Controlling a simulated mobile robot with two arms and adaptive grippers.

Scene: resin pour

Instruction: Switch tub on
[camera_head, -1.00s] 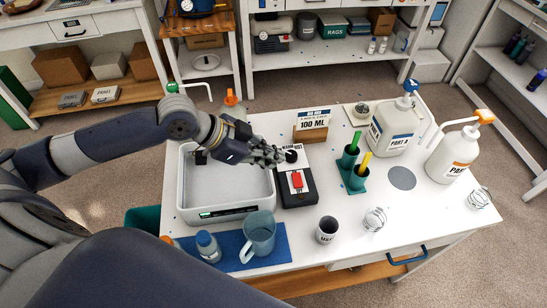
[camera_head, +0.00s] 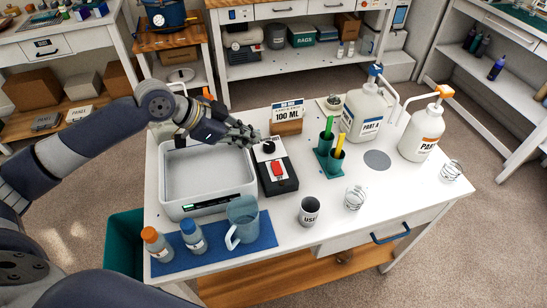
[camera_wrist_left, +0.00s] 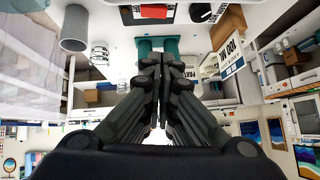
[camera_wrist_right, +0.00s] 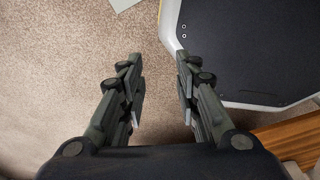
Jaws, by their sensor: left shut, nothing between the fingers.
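The tub (camera_head: 165,178) is a pale open basin at the table's left, with a small green-lit display on its front wall. A black control box (camera_head: 285,186) stands beside it, with a red switch (camera_head: 278,169) and a round black knob (camera_head: 269,147). My left gripper (camera_head: 255,138) is shut and empty, just behind and left of the knob; I cannot tell if it touches. The left wrist view shows its closed fingers (camera_wrist_left: 160,62), with the red switch (camera_wrist_left: 153,11) and knob (camera_wrist_left: 201,12) at the top. My right gripper (camera_wrist_right: 158,68) is open and empty above the floor.
A 100 ML sign block (camera_head: 287,125) stands behind the control box. A green holder (camera_head: 328,160) with green and yellow handles, two pump jugs and a grey cup (camera_head: 309,210) stand rightward. A blue mat (camera_head: 262,236) holds a jug and two bottles in front.

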